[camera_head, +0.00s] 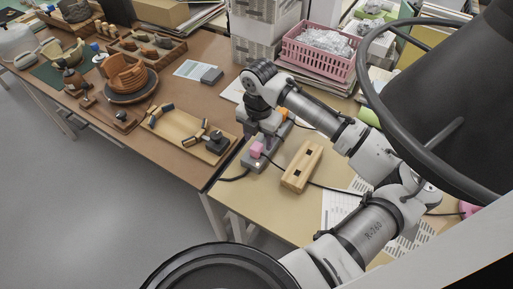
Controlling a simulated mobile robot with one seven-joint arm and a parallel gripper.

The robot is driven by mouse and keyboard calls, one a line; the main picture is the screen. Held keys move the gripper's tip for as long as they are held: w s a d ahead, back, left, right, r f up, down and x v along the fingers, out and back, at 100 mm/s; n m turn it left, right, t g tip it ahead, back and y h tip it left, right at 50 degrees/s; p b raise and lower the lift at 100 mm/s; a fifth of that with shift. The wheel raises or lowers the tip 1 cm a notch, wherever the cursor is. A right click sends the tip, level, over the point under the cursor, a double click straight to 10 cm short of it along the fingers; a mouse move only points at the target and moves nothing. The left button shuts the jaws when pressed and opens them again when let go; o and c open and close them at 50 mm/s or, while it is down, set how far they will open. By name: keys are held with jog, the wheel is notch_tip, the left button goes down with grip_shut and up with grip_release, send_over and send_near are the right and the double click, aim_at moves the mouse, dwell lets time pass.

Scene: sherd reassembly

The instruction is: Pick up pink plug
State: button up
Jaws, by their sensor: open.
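The pink plug (256,149) is a small bright pink block on a grey power strip (254,163), near the left edge of the light tan table. My gripper (262,136) points down from the dark wrist, just above and behind the plug. It is open. The fingertips are small and dark here, and I cannot tell whether they touch the plug or stand apart from it.
A wooden block with dark slots (302,167) lies right of the strip. A dark cable runs past it. A wooden tray with sherds (176,128) stands on the brown table. A pink basket (318,48) stands behind my arm. Printed sheets (340,207) lie to the right.

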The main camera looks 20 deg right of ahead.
aim_at(256, 146)
jog(key=shift+w+a+f+p, duration=0.15)
jog(key=shift+f+p, duration=0.2)
jog(key=shift+f, duration=0.75)
jog(key=shift+w+a+f+p, duration=0.1)
jog(key=shift+f+p, duration=0.2)
jog(key=shift+f, duration=0.8)
jog(key=shift+c, duration=0.2)
jog(key=c, duration=1)
jog(key=shift+r, duration=0.15)
